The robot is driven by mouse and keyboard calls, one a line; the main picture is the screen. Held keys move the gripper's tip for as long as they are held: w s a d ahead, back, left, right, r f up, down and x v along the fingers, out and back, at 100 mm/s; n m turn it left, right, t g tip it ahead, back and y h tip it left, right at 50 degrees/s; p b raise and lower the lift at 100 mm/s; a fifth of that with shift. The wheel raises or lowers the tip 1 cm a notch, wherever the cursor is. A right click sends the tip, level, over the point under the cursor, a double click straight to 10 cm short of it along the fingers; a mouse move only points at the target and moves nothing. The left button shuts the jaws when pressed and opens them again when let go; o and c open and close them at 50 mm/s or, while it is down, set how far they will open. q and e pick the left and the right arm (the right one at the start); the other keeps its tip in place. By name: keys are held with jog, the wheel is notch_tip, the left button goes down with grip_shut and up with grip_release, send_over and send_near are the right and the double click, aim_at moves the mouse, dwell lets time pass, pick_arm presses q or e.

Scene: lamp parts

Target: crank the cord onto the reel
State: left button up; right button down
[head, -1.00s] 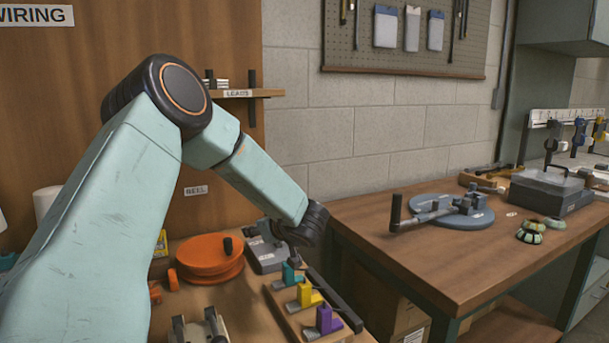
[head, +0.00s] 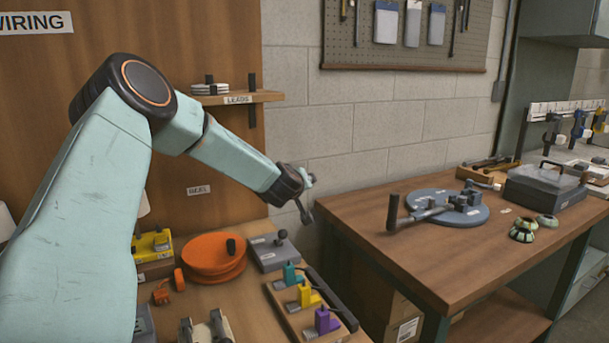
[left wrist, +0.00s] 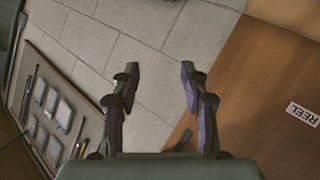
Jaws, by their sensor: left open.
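My right gripper is not in view.
A grey box with a ball knob (head: 274,252) stands right of the reel. A rack (head: 300,310) holds teal, yellow and purple pieces. A yellow item (head: 153,247) sits behind left. A REEL sign (left wrist: 302,113) is on the wood panel. The right table (head: 400,260) carries a grey-blue disc (head: 447,207).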

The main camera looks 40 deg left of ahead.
pick_arm(q)
jog(key=shift+w+d+r+m+t+h+p, duration=0.3)
jog(key=shift+w+r+m+h, duration=0.1)
jog(key=shift+h, duration=0.3)
